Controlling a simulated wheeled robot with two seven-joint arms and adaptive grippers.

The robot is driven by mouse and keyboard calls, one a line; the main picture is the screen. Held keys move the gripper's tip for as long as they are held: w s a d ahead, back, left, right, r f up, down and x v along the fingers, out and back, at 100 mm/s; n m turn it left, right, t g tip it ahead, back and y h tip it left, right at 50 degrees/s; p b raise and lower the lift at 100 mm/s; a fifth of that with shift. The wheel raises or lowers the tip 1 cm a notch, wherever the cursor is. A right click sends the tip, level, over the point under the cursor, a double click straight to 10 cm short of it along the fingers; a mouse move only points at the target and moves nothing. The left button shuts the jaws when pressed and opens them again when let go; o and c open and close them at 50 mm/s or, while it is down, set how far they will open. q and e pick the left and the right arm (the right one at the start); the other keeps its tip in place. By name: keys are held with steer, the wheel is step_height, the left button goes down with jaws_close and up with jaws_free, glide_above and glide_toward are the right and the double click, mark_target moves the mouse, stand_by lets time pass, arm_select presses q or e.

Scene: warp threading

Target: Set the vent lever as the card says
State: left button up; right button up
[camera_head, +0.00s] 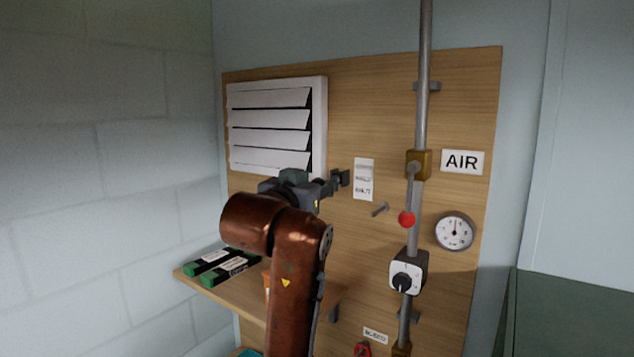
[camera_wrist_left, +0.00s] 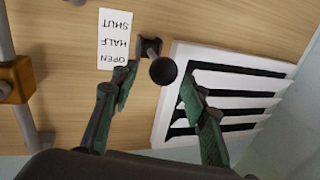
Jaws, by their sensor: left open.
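The white vent (camera_head: 270,118) is on the wooden panel, its slats tilted with dark gaps between them in the wrist view (camera_wrist_left: 225,95). The vent lever's dark round knob (camera_wrist_left: 163,71) is on a short arm beside the vent. A white label (camera_wrist_left: 118,38) next to it reads OPEN, HALF, SHUT, upside down in the wrist view; it also shows in the head view (camera_head: 363,180). My left gripper (camera_wrist_left: 160,82) is open, with the knob between its fingers and gaps on both sides. It also shows in the head view (camera_head: 322,185). I cannot identify the card.
A shelf (camera_head: 255,295) below the vent holds green-and-white items (camera_head: 225,270). To the right are a pipe (camera_head: 423,80) with a red-knobbed lever (camera_head: 407,218), a gauge (camera_head: 455,231), a rotary switch (camera_head: 407,277) and an AIR sign (camera_head: 462,162). A peg (camera_head: 380,209) sticks out.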

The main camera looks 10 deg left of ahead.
arm_select(q)
steer(key=shift+f, duration=0.1)
steer(key=shift+s, duration=0.1)
steer(key=v, duration=1.1)
steer(key=shift+s, duration=0.35)
